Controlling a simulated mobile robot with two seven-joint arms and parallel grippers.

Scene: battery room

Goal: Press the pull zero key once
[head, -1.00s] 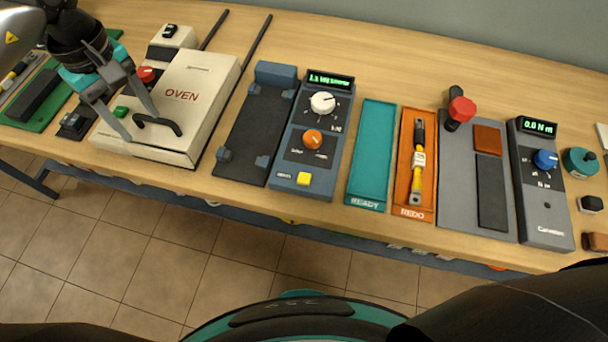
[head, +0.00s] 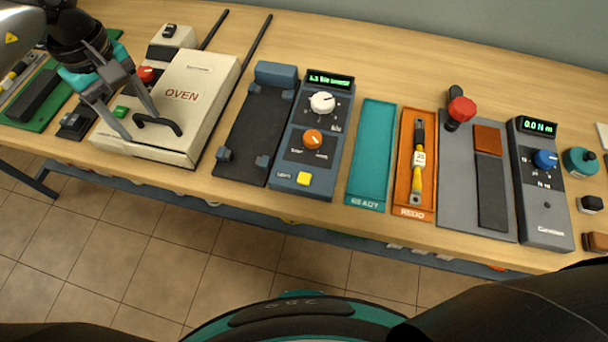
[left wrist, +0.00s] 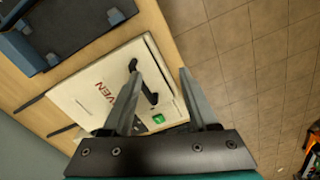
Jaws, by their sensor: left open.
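No key that I can read as "pull zero" shows; the small labels are not legible. A dark grey meter (head: 541,222) at the right has a green display reading about 0.0 N m, a blue knob (head: 545,160) and a small dark round spot (head: 547,205). My right gripper is out of view.
The white oven (head: 202,85) has a green button (head: 121,112). A teal READY tray (head: 371,150) is empty. An orange REDO tray (head: 404,195) holds a yellow-and-black item (head: 417,175). A red knob (head: 461,109) stands up beside the grey meter. The table strip behind the meters is bare.

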